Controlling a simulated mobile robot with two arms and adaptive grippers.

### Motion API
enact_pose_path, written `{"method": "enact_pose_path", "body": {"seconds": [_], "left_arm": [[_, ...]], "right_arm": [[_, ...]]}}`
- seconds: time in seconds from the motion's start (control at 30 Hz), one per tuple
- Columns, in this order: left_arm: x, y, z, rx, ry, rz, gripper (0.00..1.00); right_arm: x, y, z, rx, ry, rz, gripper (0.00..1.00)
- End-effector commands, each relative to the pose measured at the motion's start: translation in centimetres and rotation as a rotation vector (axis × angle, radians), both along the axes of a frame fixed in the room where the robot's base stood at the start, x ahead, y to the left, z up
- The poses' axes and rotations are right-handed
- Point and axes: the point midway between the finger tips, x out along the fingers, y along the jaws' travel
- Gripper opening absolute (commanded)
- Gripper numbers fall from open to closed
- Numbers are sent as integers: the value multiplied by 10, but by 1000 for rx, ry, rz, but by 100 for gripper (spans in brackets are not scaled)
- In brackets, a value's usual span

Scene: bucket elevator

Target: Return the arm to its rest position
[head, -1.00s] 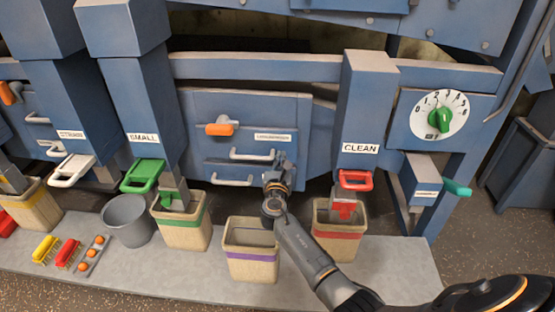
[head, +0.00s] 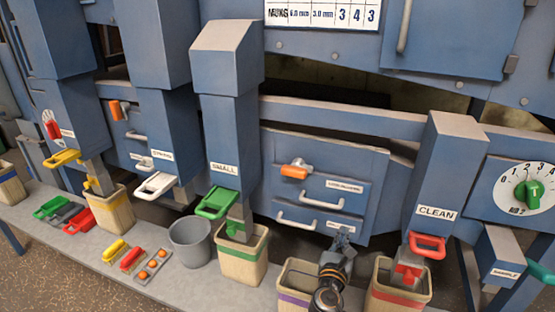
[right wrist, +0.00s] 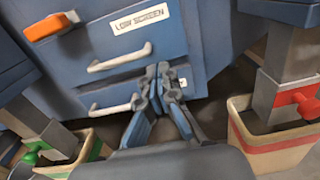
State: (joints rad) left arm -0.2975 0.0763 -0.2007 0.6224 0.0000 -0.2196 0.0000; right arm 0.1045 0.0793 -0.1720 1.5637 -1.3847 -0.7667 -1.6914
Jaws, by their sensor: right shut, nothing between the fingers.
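My right gripper (head: 341,240) is in the lower right of the head view, in front of the blue drawer panel and above the purple-banded bucket (head: 293,296). In the right wrist view its fingers (right wrist: 162,72) are together and empty, pointing at the panel below the "LOW SCREEN" label (right wrist: 142,20). It looks apart from the white drawer handles (head: 297,222), though the exact gap is hard to judge. My left gripper is in neither view.
The red-banded bucket (head: 394,289) stands right, under the CLEAN chute (head: 436,190). The green-banded bucket (head: 243,262) stands left, under the SMALL chute (head: 222,145). A grey bucket (head: 190,243), brushes and a tray of orange balls (head: 152,265) lie farther left on the platform.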

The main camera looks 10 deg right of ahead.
Motion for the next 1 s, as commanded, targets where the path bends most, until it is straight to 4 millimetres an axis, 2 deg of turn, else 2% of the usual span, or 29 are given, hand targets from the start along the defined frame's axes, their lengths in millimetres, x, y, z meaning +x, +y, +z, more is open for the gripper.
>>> {"method": "enact_pose_path", "body": {"seconds": [0.07,0.17,0.27,0.37,0.4,0.5,0.6,0.8,1.0], "left_arm": [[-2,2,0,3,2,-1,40],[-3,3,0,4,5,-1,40],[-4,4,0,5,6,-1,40],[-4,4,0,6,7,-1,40],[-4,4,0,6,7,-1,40],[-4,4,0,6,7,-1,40],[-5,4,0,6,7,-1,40],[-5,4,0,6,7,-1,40],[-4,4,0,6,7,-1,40]], "right_arm": [[-5,-2,-3,42,-10,-9,0],[-27,-9,-15,228,-62,-58,0],[-67,-16,-38,572,-156,-162,0],[-120,-13,-66,990,-267,-329,0],[-141,-8,-77,1149,-307,-407,0],[-187,10,-95,1476,-385,-606,0],[-222,29,-104,1693,-432,-781,0],[-274,63,-107,1950,-476,-1070,0],[-317,94,-100,2101,-490,-1332,0]]}}
